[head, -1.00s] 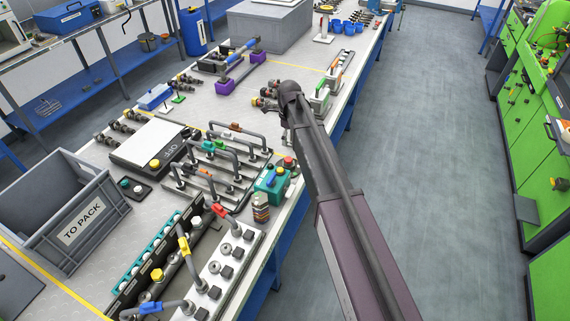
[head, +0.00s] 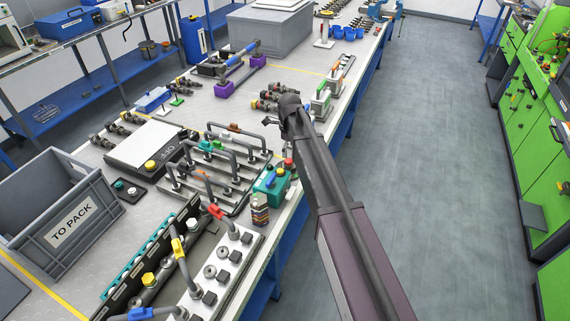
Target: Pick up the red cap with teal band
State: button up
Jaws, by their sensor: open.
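My gripper (head: 286,124) is at the end of the dark arm, over the right part of the bench, just past the row of bent pipes. Its fingers are small and partly hidden by the wrist; they look open with nothing between them. A small red piece (head: 289,163) shows by the teal box (head: 271,186), below the gripper in the picture. It may be the red cap, but no teal band can be made out on it. A red sleeve (head: 215,211) also sits on a bent pipe further front.
A grey crate marked TO PACK (head: 72,222) stands at the left. A rack with bent pipes (head: 190,193), a stack of coloured rings (head: 260,209) and a white block with black knobs (head: 222,262) fill the front. The floor (head: 430,150) right of the bench is clear.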

aim_at(289, 160)
dwell(0.3)
jog(key=shift+s+f+b, duration=0.15)
jog(key=shift+f+b, duration=2.45)
jog(key=shift+b, duration=0.05)
jog(key=c, duration=0.9)
